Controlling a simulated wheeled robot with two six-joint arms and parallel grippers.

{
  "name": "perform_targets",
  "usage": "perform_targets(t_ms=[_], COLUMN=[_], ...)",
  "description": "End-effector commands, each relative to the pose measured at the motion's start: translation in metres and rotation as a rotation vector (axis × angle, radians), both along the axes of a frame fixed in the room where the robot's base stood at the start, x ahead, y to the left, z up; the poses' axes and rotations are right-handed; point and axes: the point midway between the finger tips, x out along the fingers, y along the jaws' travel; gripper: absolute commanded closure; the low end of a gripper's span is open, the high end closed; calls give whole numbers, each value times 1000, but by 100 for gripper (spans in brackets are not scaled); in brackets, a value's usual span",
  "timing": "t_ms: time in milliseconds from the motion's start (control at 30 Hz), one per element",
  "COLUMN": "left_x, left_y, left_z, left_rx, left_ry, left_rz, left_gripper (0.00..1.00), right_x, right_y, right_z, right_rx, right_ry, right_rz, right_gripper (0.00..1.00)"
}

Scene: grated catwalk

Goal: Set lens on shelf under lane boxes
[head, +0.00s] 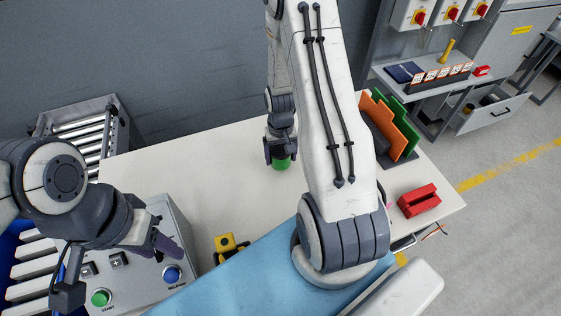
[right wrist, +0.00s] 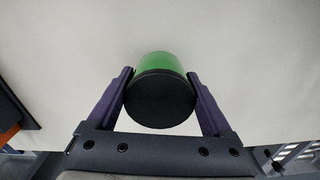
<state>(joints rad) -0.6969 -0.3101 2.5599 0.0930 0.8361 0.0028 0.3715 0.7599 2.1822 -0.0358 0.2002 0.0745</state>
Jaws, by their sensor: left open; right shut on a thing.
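The lens seems to be the green cylinder with a black end (head: 281,163); its black end and green side also show in the right wrist view (right wrist: 160,92). My right gripper (head: 279,152) is shut on it, one finger on each side, over the back of the white table. I cannot tell whether it touches the table. The lane boxes (head: 409,15), grey with red knobs on yellow, hang at the top right. The grey shelf (head: 416,91) is below them. My left gripper (head: 168,247) is open and empty above a control panel at lower left.
The shelf carries a dark blue book (head: 404,72), a row of tags (head: 441,78), a yellow torch-like object (head: 447,51) and a red item (head: 482,71). A folder rack (head: 391,125) and red block (head: 419,200) stand on the table's right. The table's back left is clear.

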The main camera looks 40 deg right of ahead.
Motion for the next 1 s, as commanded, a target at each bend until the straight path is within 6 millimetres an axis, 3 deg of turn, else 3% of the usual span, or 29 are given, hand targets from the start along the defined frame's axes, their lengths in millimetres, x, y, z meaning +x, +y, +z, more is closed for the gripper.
perform_targets(t_ms=[400,800,833,867,1000], left_x=[0,0,0,0,0], left_y=[0,0,0,0,0], left_z=[12,7,9,9,9], left_rx=[0,0,0,0,0], left_ry=[0,0,0,0,0], left_rz=[0,0,0,0,0], left_gripper=[50,50,50,50,50], right_x=[-2,-2,-2,-2,-2], right_y=[3,3,3,3,3], right_z=[-40,-47,-45,-45,-45], right_rx=[0,0,0,0,0], right_ry=[1,-1,-1,-1,-1], right_rz=[-1,0,0,0,0], right_gripper=[71,71,4,0,0])
